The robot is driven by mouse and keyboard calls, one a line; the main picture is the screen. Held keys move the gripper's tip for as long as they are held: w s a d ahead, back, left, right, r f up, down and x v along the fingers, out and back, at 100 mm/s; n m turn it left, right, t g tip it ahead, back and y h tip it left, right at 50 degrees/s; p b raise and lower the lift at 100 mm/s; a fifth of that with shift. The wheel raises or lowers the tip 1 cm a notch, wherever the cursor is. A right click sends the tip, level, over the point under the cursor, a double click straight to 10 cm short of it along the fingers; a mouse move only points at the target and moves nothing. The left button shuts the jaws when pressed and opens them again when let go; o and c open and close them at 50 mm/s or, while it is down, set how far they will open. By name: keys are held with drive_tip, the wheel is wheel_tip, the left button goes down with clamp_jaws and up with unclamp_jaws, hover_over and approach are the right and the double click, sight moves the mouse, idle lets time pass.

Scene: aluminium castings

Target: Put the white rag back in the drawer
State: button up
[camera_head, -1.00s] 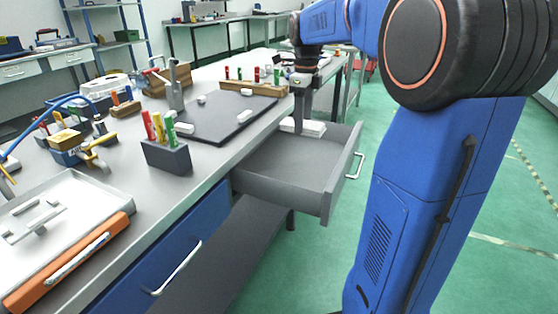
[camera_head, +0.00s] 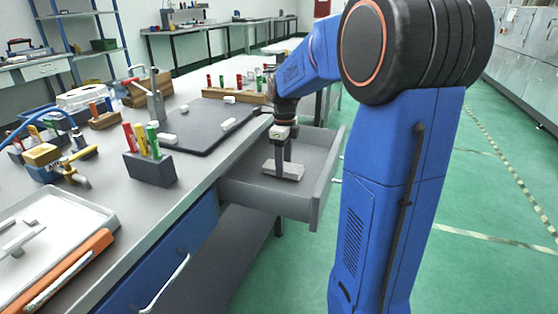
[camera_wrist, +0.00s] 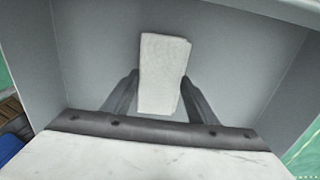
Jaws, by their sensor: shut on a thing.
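The white rag (camera_head: 284,170) is a flat folded piece, inside the open drawer (camera_head: 262,194) near its middle. My gripper (camera_head: 283,164) is above it, pointing down, with its fingers reaching into the drawer. In the wrist view the rag (camera_wrist: 163,72) lies between the two fingers (camera_wrist: 160,92), which touch or nearly touch its sides. The gripper is shut on the rag. Whether the rag rests on the drawer floor or hangs just above it, I cannot tell. No other thing shows inside the drawer.
The grey workbench (camera_head: 200,187) runs along the drawer's left. On it are a dark mat (camera_head: 207,124) with small white pieces, a grey holder (camera_head: 150,170) with coloured markers, and a wooden block with markers (camera_head: 235,96). Green floor lies open to the right.

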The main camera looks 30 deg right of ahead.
drive_tip(key=w, duration=0.3)
drive_tip(key=shift+w+d, duration=0.25)
drive_tip(key=shift+w, duration=0.05)
drive_tip(key=shift+w+f, duration=0.2)
drive_tip(key=shift+f, duration=0.4)
drive_tip(key=shift+f, duration=0.1)
drive_tip(key=o, duration=1)
wheel_tip(320, 180, up, 12)
drive_tip(key=shift+r, duration=0.1)
drive_tip(key=shift+s, duration=0.1)
